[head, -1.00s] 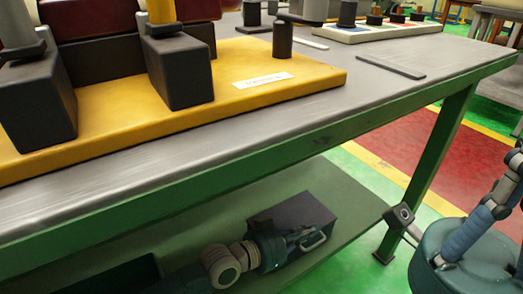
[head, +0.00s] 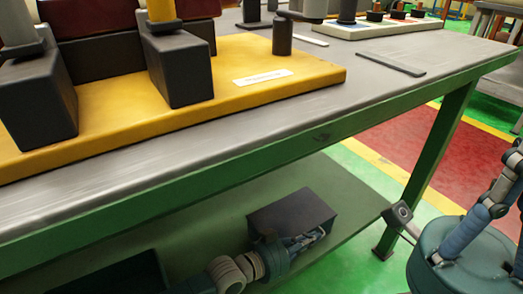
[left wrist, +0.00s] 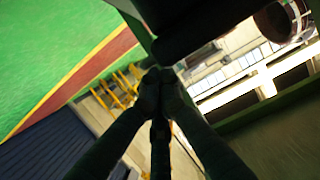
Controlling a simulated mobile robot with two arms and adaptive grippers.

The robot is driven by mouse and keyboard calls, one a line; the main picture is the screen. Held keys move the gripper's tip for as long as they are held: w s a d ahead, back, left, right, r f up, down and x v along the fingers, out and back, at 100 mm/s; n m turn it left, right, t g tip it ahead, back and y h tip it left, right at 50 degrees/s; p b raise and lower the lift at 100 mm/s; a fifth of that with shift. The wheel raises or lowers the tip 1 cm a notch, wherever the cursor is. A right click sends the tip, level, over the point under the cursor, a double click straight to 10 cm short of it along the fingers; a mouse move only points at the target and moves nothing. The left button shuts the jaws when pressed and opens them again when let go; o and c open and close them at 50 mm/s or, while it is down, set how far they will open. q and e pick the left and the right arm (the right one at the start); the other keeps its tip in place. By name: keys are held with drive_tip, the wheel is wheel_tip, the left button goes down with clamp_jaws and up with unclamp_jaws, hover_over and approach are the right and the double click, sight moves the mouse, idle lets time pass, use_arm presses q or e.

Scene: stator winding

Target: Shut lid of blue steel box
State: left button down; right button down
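A small dark box (head: 290,212) sits on the green lower shelf under the workbench. It looks dark grey rather than clearly blue in this light. Its top looks flat and closed, though its near side is partly hidden by my gripper. My left gripper (head: 307,241) is at the box's near right side, close to its front face; I cannot tell whether it touches. In the left wrist view its fingertips (left wrist: 160,84) meet, with nothing visible between them.
The workbench top (head: 400,62) and its green front rail (head: 320,137) hang above my left arm. A yellow base plate (head: 240,105) with dark blocks stands on top. A green bench leg (head: 425,165) and a teal round base (head: 455,258) are at right. The dark tray (head: 125,275) lies left on the shelf.

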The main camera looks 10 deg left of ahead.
use_arm(q)
drive_tip(key=v, duration=1.2)
